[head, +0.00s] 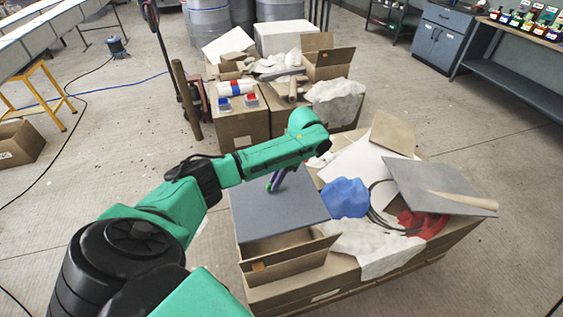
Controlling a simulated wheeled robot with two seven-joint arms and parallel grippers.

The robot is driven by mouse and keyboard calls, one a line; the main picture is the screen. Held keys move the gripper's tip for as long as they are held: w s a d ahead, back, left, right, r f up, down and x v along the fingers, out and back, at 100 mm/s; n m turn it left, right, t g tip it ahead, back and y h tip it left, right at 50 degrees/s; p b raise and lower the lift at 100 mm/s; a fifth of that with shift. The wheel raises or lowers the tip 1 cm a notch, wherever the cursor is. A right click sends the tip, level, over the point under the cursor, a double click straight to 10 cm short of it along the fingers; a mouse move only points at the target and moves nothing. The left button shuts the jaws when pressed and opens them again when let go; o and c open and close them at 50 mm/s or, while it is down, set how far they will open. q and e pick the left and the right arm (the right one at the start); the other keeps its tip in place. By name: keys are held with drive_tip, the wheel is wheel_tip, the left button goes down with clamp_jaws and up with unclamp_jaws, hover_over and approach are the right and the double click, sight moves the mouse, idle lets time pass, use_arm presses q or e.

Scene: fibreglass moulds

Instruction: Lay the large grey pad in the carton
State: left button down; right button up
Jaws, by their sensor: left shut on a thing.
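The large grey pad (279,211) is flat and blue-grey, spread over the back part of the open carton (286,272). The carton's front flap and part of its inside show below the pad's near edge. I cannot tell whether the pad rests on the carton or hangs just above it. My left arm reaches in from the left over the pad's far side. My left gripper (276,183) is at the pad's upper face, partly hidden behind the green forearm, and is shut on the pad. My right gripper is not in view.
Right of the carton lie a blue cloth (345,198), a red cloth (420,222), white sheeting (376,246) and a grey board (425,180) with a cardboard tube (463,201) on it. Another loaded stack of boxes (241,124) stands behind.

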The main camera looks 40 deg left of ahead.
use_arm(q)
wheel_tip(320, 180, down, 27)
drive_tip(key=b, duration=1.3)
drive_tip(key=shift+f, duration=0.15)
drive_tip(key=shift+w, duration=0.1)
drive_tip(key=shift+f+b, duration=0.5)
drive_tip(key=shift+f, duration=0.15)
drive_tip(key=c, duration=0.9)
unclamp_jaws()
drive_tip(key=shift+o, duration=0.2)
drive_tip(key=shift+r, duration=0.1)
